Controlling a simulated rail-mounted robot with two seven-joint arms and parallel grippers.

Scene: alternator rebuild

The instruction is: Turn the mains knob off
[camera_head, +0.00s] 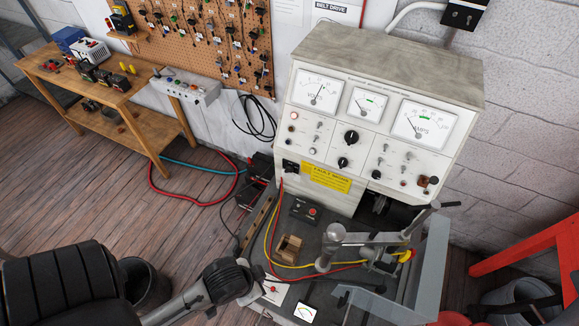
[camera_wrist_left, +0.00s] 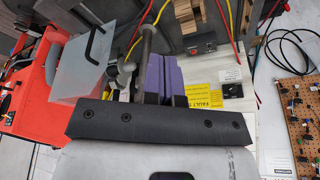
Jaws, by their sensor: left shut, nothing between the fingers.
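The test bench panel (camera_head: 372,124) stands at centre right in the head view. It carries a large black knob (camera_head: 351,137), a smaller black knob (camera_head: 342,162), and a black switch plate (camera_head: 290,166) left of the yellow fault label (camera_head: 326,178). I cannot read which is the mains knob. A pale red lamp (camera_head: 294,115) sits at the panel's upper left. In the left wrist view, my left gripper (camera_wrist_left: 171,52) has purple fingers, shut and empty, near the fault label (camera_wrist_left: 205,91) and black plate (camera_wrist_left: 232,90). I cannot make out its fingers in the head view.
A grey clamp post (camera_head: 327,246), cables and a small red-button box (camera_head: 305,209) occupy the bench top. A clear guard (camera_head: 428,262) and a red frame (camera_head: 530,246) stand on the right. A wooden table (camera_head: 150,96) stands at the left.

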